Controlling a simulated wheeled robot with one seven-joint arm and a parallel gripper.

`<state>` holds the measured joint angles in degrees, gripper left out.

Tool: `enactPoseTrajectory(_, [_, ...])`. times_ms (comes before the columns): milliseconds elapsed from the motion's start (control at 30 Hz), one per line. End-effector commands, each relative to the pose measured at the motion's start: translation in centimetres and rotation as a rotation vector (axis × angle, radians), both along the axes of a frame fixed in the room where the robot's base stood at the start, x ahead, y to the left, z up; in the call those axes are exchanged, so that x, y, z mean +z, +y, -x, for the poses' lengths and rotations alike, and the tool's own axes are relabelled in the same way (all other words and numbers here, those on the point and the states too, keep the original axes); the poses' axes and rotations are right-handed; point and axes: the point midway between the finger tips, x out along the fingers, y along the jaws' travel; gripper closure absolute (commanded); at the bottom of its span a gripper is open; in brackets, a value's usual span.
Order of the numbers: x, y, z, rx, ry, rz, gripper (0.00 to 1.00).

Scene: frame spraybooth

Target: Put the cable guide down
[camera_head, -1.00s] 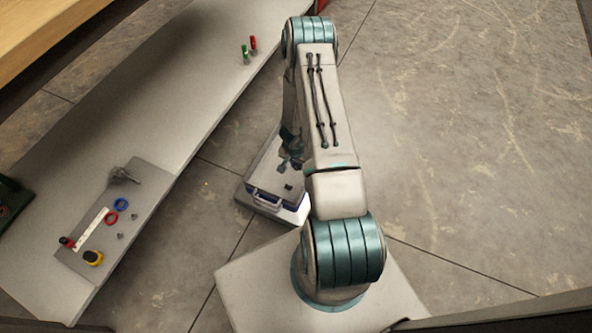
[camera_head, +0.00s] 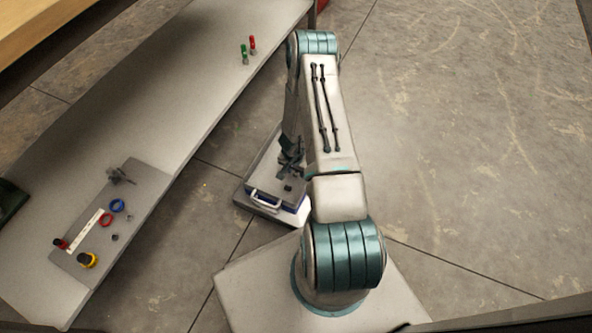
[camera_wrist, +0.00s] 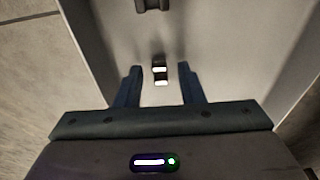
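A small dark piece with bright faces, likely the cable guide (camera_wrist: 160,70), shows in the wrist view on or just above a grey surface. It lies centred between my gripper's fingertips (camera_wrist: 160,70), with clear space on both sides. The fingers are apart and do not touch it. In the head view my gripper (camera_head: 290,160) hangs over a grey-topped case (camera_head: 262,178) on the floor. A small dark piece (camera_head: 288,187) lies on the case top there, likely the same one. Whether it rests fully on the surface is hard to tell.
The case has a pale handle (camera_head: 265,204) at its front. A long bench (camera_head: 190,85) at the left holds a grey mat (camera_head: 150,185) with rings, a white strip and small parts. A green and a red item (camera_head: 252,43) stand at its far end. Floor at right is clear.

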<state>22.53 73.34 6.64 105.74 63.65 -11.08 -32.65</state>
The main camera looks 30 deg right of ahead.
Motion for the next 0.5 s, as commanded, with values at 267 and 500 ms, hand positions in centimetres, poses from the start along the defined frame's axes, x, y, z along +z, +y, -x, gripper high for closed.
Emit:
enactPoseTrajectory(267, [0.5, 0.0, 0.0, -0.001, 0.000, 0.000, 0.65])
enactPoseTrajectory(500, [5.1, 0.4, 0.2, 0.003, -0.002, 0.001, 0.65])
